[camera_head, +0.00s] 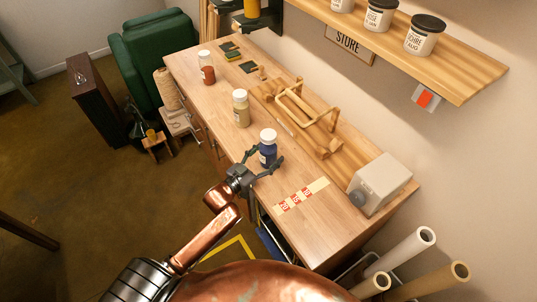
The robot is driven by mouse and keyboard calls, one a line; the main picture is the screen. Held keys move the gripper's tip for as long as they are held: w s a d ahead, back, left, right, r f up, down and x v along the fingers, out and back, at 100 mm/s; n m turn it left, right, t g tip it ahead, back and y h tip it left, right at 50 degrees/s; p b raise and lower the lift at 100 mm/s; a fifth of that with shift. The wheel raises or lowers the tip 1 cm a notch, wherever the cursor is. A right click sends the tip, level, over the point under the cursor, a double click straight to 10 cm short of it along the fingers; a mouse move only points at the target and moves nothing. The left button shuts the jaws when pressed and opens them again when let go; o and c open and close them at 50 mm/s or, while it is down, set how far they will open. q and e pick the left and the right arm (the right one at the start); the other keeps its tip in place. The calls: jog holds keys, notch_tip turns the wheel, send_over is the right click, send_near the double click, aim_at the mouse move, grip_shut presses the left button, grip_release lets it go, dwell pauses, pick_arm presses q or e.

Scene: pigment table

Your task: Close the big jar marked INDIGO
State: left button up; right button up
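A dark blue jar (267,155) with a white top stands upright near the front edge of the wooden table. Its pale label is too small to read, and I cannot tell how its top sits. My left gripper (266,157) is at the jar, with its dark fingers spread on either side of the lower body. The fingers look open; whether one touches the jar is unclear. A jar with yellowish content (241,112) and a jar with red-brown content (206,72) stand farther back, both with pale tops. My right gripper is not in view.
A wooden rack (305,107) lies along the wall side of the table (222,85). A grey-white box (380,184) stands at the right end, near a red-and-white marked strip (301,196). Paper rolls (408,249) stand beside the table. A shelf (465,70) holds dark-lidded jars above.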

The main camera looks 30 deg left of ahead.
pick_arm(q)
jog(key=v, duration=1.2)
jog(key=shift+r, duration=0.25)
